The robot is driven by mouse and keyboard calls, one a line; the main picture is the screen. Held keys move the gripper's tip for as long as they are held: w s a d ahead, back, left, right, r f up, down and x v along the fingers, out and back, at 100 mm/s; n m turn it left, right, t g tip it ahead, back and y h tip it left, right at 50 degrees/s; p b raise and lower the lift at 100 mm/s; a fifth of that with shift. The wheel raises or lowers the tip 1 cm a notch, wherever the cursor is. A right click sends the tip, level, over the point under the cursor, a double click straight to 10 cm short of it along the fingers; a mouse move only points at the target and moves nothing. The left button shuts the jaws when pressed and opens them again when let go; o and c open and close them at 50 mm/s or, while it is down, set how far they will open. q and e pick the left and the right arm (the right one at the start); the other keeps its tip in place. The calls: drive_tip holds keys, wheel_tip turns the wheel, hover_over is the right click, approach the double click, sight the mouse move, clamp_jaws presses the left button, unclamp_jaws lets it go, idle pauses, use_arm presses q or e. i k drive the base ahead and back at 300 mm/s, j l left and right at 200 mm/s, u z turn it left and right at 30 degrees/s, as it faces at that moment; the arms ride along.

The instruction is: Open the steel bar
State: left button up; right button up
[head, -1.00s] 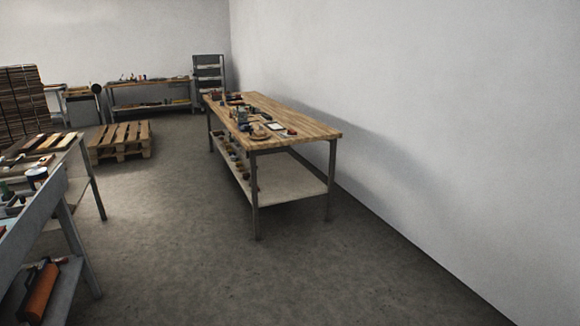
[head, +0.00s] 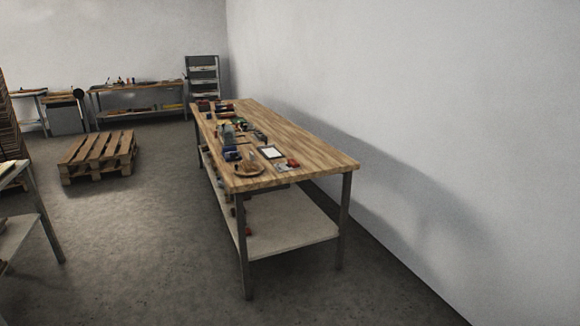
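I cannot make out a steel bar in the head view. A long workbench (head: 305,150) with a wooden top and grey metal legs stands in the middle, along the right wall. Small tools and items lie on its top, among them a blue item (head: 231,153), a round wooden piece (head: 248,169), a white-faced flat item (head: 273,153) and a small red item (head: 293,163). They are too small to identify surely. Neither of my grippers is in view.
A wooden pallet (head: 98,152) lies on the floor at left. Part of a grey table (head: 12,215) stands at the left edge. A bench (head: 140,86) and a shelf rack (head: 203,75) stand at the back. The floor (head: 150,240) between is clear.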

sight(266, 141)
drive_tip(key=i+u, duration=0.1)
drive_tip(key=i, duration=0.55)
drive_tip(key=i+l, duration=0.15)
drive_tip(key=i, duration=0.5)
drive_tip(key=i+l+u, duration=0.15)
drive_tip(key=i, duration=0.5)
